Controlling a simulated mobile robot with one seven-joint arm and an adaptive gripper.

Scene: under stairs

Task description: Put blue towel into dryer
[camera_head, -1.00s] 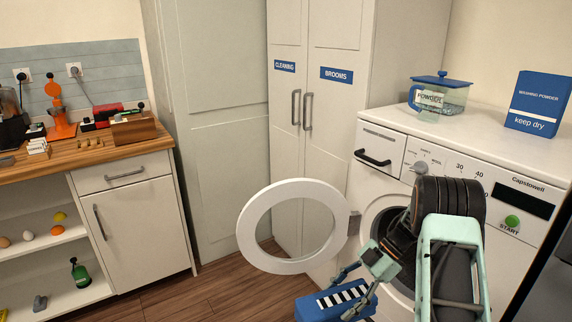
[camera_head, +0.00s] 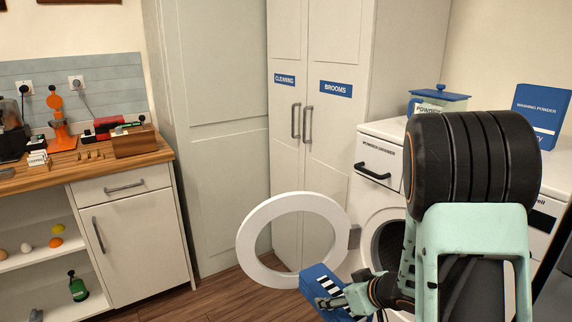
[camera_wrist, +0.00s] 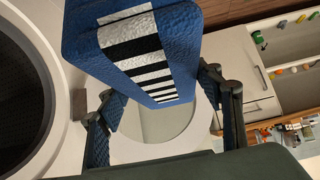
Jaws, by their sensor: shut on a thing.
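The blue towel (camera_head: 318,284) is a folded block with black and white stripes. My gripper (camera_head: 345,300) is shut on it and holds it up in front of the washer-like machine. In the wrist view the towel (camera_wrist: 180,50) fills the upper middle, between the two fingers (camera_wrist: 165,112). The machine (camera_head: 366,212) has its round door (camera_head: 257,220) swung open to the left. Its drum opening (camera_head: 388,245) is partly hidden by my arm in the head view. In the wrist view the dark drum opening (camera_wrist: 20,85) is at the left, apart from the towel.
A powder box (camera_head: 541,112) and a blue-lidded powder jar (camera_head: 437,102) stand on the machine. Tall cupboards (camera_head: 312,130) stand behind the open door. A wooden-topped counter (camera_head: 88,165) with shelves is at the left. The floor between is clear.

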